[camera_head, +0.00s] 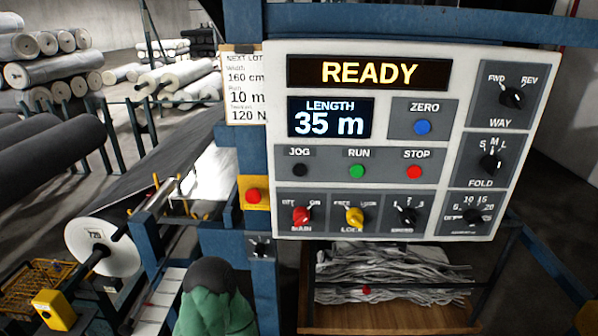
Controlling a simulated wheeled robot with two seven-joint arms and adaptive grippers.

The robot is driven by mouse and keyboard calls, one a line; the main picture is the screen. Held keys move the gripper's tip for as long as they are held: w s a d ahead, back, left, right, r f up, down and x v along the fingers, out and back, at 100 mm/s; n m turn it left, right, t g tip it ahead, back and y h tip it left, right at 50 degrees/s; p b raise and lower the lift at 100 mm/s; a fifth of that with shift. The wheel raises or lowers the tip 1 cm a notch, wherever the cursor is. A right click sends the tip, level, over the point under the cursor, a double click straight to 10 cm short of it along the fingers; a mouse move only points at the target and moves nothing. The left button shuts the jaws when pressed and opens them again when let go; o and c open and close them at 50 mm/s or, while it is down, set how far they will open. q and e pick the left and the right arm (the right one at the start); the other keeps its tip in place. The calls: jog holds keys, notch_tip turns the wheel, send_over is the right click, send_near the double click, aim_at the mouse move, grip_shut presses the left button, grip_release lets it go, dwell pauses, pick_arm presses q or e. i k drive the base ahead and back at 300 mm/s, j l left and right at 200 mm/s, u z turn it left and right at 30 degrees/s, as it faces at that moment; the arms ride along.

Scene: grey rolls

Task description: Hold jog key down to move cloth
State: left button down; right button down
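The control panel (460,55) faces me, upright and slightly tilted in the picture. Its black jog key (299,170) sits under the label JOG, left of the green run key (357,171) and red stop key (414,172). The top display (366,72) reads READY, and the length display (331,118) reads 35 m. The dark cloth (125,165) stretches across the machine on the left. Neither of my grippers is in view, and nothing covers the jog key.
A red button on a yellow plate (253,196) sits left of the panel. A dark rounded shape above green fabric (212,305) stands below it; I cannot tell what it is. Crumpled grey cloth strips (390,272) lie under the panel. Rolls (45,75) are stacked at the left.

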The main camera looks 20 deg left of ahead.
aim_at(299, 169)
jog(key=j, duration=0.5)
jog(key=k+j, duration=0.15)
jog(key=j, duration=0.35)
jog(key=j+z, duration=0.1)
jog(key=j, duration=0.35)
jog(key=k+j, duration=0.15)
jog(key=j, duration=0.35)
